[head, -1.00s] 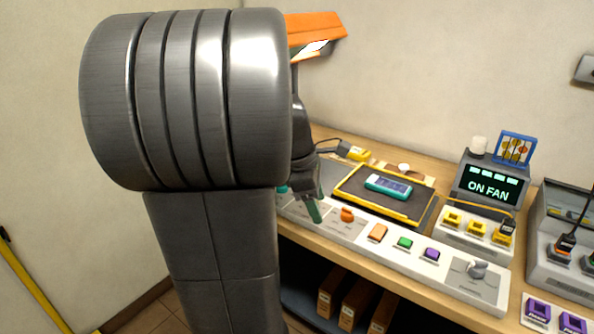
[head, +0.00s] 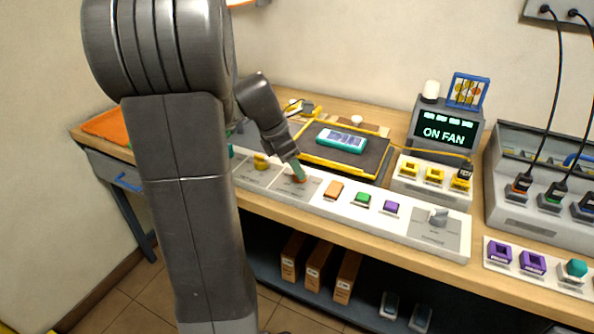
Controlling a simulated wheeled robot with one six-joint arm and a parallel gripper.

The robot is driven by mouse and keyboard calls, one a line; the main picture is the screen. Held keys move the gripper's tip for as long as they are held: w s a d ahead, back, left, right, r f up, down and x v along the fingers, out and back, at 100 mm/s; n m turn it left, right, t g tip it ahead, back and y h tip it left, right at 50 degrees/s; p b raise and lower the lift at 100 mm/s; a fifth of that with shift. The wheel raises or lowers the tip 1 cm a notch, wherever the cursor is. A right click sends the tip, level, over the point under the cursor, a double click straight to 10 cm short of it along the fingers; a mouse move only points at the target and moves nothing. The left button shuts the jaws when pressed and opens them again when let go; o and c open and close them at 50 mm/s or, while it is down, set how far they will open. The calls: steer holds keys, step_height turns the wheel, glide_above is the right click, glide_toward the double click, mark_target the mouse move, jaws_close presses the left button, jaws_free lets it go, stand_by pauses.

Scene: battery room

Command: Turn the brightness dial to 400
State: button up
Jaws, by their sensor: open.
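A long white control panel (head: 316,202) runs along the front of the bench. The display (head: 445,131) reads "ON FAN"; no brightness number is legible.
Orange, green and purple buttons (head: 390,207) sit between the orange and grey dials. Behind lies a dark tray with a yellow edge (head: 309,158), holding a teal meter (head: 341,140). Yellow switches (head: 434,175) and a grey box with cables (head: 520,218) stand to the right.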

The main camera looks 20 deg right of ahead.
steer(key=shift+x, duration=1.3)
steer(key=c, duration=1)
